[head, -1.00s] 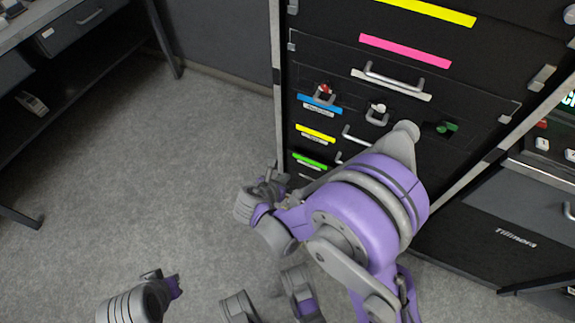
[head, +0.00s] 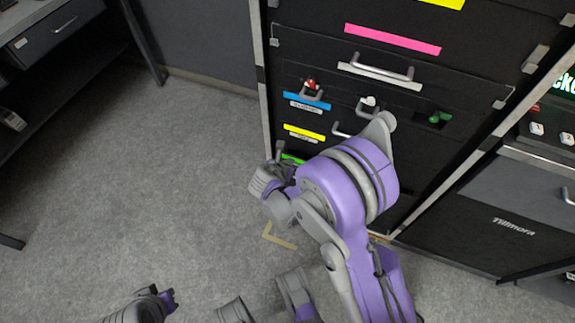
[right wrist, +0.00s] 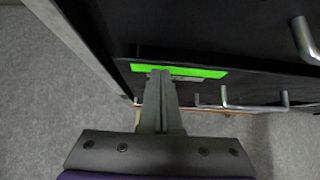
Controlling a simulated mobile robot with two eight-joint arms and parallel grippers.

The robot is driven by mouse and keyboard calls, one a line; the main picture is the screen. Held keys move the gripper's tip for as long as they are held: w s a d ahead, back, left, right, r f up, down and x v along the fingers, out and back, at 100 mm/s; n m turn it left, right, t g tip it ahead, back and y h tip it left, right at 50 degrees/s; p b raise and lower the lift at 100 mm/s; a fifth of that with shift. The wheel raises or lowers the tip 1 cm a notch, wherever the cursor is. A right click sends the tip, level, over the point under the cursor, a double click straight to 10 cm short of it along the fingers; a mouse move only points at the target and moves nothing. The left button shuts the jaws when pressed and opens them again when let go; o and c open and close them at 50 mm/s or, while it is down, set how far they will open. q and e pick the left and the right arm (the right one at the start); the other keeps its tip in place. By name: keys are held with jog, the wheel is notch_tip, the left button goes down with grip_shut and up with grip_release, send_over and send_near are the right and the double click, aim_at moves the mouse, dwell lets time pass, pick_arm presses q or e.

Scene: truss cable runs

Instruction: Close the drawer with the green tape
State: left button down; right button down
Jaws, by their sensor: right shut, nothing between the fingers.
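The drawer with the green tape (head: 291,158) is low on the left of the black cabinet, mostly hidden behind my right arm in the head view. In the right wrist view its green tape (right wrist: 198,72) runs across the dark front, with a small label partly hidden under it. My right gripper (right wrist: 161,74) is shut and empty, its tips at the left part of the tape; I cannot tell whether they touch. The gripper (head: 279,152) also shows in the head view, left of the tape. My left gripper (head: 166,298) is low on the left, far from the cabinet, its fingers unclear.
Above are drawers with yellow tape (head: 304,132) and blue tape (head: 307,101), and a wide one with pink tape (head: 392,39). A metal handle (right wrist: 255,106) shows below the green tape. Grey floor (head: 150,180) left of the cabinet is clear. A desk (head: 50,25) stands far left.

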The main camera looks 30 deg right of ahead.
pick_arm(q)
jog(key=shift+a+f, duration=0.1)
jog(key=shift+f, duration=0.05)
pick_arm(e)
jog(key=shift+w+d+r, duration=0.1)
jog(key=shift+w+d, duration=0.85)
jog(key=shift+d, duration=0.2)
